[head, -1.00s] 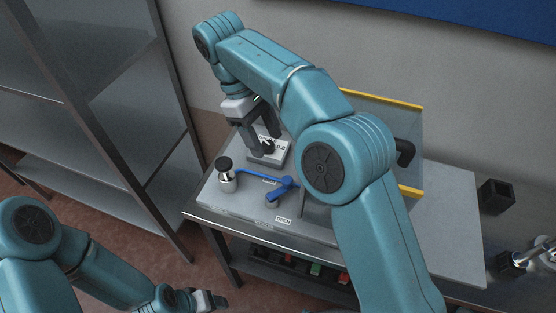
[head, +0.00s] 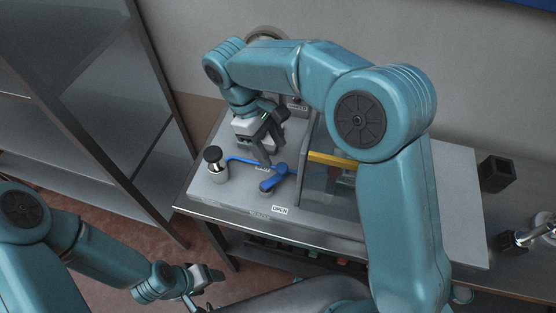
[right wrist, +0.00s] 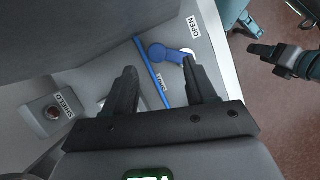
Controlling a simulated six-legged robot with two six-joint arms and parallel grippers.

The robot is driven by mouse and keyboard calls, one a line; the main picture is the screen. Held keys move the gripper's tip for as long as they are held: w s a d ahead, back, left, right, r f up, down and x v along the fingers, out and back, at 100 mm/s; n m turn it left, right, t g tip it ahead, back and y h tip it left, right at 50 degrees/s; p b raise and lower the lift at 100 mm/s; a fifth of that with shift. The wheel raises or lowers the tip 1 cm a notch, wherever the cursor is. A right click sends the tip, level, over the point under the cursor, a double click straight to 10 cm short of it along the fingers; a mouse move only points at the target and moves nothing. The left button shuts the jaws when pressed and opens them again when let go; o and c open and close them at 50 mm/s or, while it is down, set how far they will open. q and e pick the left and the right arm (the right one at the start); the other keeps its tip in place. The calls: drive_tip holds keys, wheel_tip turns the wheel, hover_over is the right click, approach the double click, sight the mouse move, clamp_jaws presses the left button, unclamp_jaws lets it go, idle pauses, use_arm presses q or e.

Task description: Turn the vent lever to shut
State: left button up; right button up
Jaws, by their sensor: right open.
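The vent lever (head: 268,186) is blue and sits on a grey plate. Its thick arm points toward the OPEN label (head: 280,209). A thin blue bar (head: 242,160) runs from it past the SHUT label toward a black-topped metal cylinder (head: 213,165). My right gripper (head: 268,158) is open and empty, just above and behind the lever. In the right wrist view the lever (right wrist: 158,52) shows beyond the open right gripper (right wrist: 160,80), apart from the fingers. My left gripper (head: 208,275) is low at left, away from the plate; its jaw opening is unclear.
A yellow-edged clear shield (head: 332,160) stands right of the lever, partly behind my right arm. A red button box (right wrist: 52,113) labelled SHIELD shows in the right wrist view. Metal shelving (head: 90,130) is at left. A black cube (head: 496,171) is at right.

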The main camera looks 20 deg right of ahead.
sight(281, 167)
drive_tip(key=x, duration=0.5)
drive_tip(key=shift+w+d, duration=0.15)
drive_tip(key=shift+w, duration=0.2)
drive_tip(key=shift+s+f, duration=0.35)
drive_tip(key=shift+w+d+f, duration=0.15)
drive_tip(key=shift+w+f, duration=0.05)
drive_tip(key=shift+s+r, duration=0.1)
drive_tip(key=c, duration=1)
